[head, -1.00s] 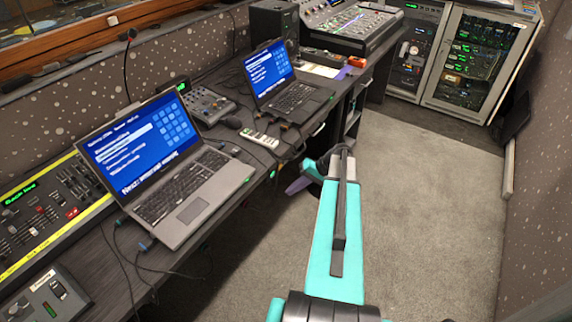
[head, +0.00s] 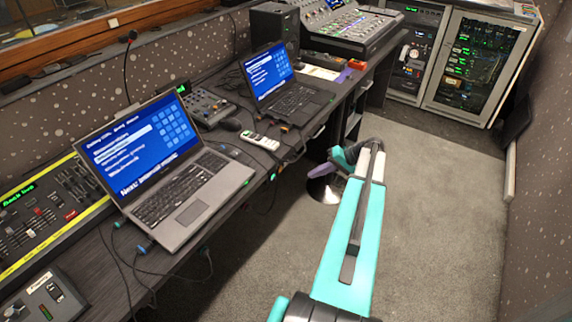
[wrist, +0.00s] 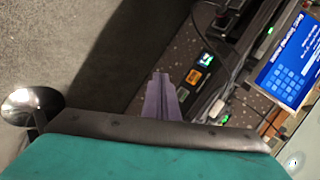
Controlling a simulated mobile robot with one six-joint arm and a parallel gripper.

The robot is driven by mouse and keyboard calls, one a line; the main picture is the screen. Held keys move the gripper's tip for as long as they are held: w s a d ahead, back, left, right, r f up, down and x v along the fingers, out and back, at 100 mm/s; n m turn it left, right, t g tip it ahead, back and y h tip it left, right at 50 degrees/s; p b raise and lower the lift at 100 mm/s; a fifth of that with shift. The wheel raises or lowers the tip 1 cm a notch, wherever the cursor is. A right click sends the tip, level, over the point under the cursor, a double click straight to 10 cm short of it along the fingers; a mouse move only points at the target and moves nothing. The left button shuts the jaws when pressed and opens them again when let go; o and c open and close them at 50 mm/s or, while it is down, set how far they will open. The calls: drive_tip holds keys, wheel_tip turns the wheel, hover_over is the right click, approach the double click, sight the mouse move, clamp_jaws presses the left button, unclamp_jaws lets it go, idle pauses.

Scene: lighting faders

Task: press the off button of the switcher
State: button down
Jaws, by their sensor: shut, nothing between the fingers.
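I cannot tell for certain which device is the switcher. A small pale strip with coloured buttons (head: 260,141) lies on the desk between the two laptops; its button labels are too small to read. My gripper (head: 318,197) has purple fingers and hangs past the desk's front edge, low over the floor side, to the right of the strip and apart from it. In the wrist view my gripper (wrist: 160,78) is shut and empty. A dark unit with a small lit green display and an orange label (wrist: 194,77) shows beyond the fingertips.
The near laptop (head: 170,170) and far laptop (head: 285,95) stand open on the desk. A fader console (head: 45,215) is at left, with a small box (head: 45,300) below it. Cables hang at the desk edge. Open carpet (head: 440,190) lies right; a rack (head: 480,60) stands behind.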

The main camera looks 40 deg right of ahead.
drive_tip(key=w+a, duration=0.2)
drive_tip(key=w, duration=0.6)
drive_tip(key=shift+w, duration=0.15)
drive_tip(key=shift+w+a, duration=0.2)
drive_tip(key=shift+w, duration=0.6)
idle(3.1)
drive_tip(key=shift+s, duration=0.1)
drive_tip(key=shift+s+d, duration=0.2)
drive_tip(key=shift+s, duration=0.45)
drive_tip(key=shift+s, duration=0.1)
idle(0.3)
drive_tip(key=shift+s+d+b, duration=0.15)
drive_tip(key=shift+s+d, duration=0.05)
drive_tip(key=shift+s, duration=0.6)
drive_tip(key=shift+s+d+b, duration=0.15)
drive_tip(key=shift+s+d, duration=0.05)
drive_tip(key=shift+s, duration=0.55)
drive_tip(key=shift+s+d+b, duration=0.15)
drive_tip(key=shift+s+d, duration=0.05)
drive_tip(key=shift+s, duration=0.6)
